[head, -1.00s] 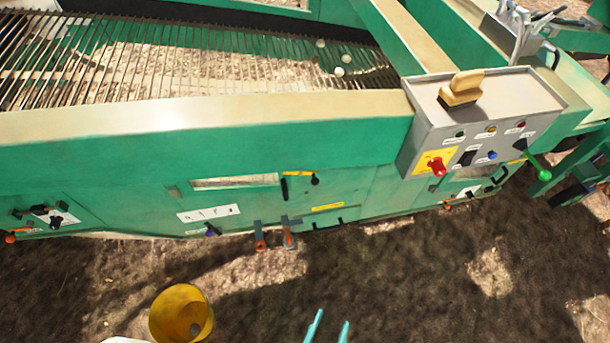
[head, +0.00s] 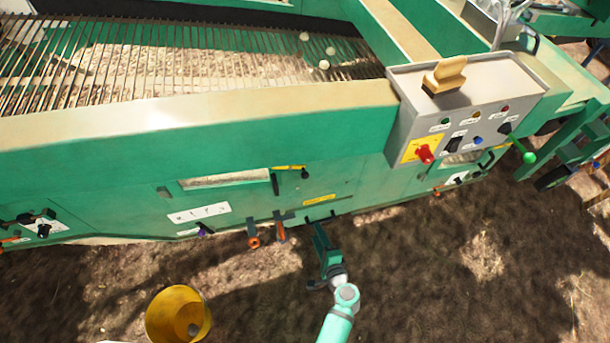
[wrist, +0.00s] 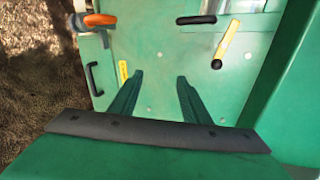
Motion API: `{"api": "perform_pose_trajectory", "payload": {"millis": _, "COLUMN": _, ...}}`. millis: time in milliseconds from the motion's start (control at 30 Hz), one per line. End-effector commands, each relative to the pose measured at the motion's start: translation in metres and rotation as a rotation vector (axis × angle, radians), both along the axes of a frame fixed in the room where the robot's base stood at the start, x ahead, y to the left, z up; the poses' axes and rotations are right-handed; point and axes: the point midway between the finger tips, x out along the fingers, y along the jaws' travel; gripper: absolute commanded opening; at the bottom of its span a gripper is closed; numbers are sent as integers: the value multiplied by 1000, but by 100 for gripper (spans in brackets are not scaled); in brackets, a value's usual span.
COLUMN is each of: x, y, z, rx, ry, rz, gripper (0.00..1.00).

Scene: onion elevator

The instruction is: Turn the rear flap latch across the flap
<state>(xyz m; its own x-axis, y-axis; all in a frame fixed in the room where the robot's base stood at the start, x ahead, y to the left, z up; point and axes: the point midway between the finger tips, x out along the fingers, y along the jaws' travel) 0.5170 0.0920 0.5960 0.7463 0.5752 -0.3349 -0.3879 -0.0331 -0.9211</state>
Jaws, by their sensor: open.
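A yellow lever with a black end (head: 290,168) and a black bar (head: 275,184) sit on the machine's green side panel. In the wrist view the yellow lever (wrist: 227,40) and the black bar (wrist: 196,20) are beyond my fingertips, up and right. Two orange-ended latches (head: 253,242) (head: 281,231) hang at the panel's lower edge; an orange end (wrist: 100,20) shows in the wrist view. I cannot tell which part is the rear flap latch. My gripper (head: 318,228) is open and empty, facing the panel near its lower edge; its fingers (wrist: 160,80) are apart.
A black handle (head: 320,217) and a yellow label (head: 319,200) are near my gripper. A grey control box (head: 400,125) with a red knob juts out at upper right. A yellow bucket (head: 165,312) stands on the soil at lower left. The ground to my right is clear.

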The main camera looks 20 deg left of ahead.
Motion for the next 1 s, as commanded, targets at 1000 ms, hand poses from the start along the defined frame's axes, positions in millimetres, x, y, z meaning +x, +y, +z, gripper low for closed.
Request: {"api": "perform_pose_trajectory", "payload": {"millis": 1000, "x": 158, "y": 90, "z": 87, "rx": 460, "ry": -41, "rz": 103, "gripper": 43}}
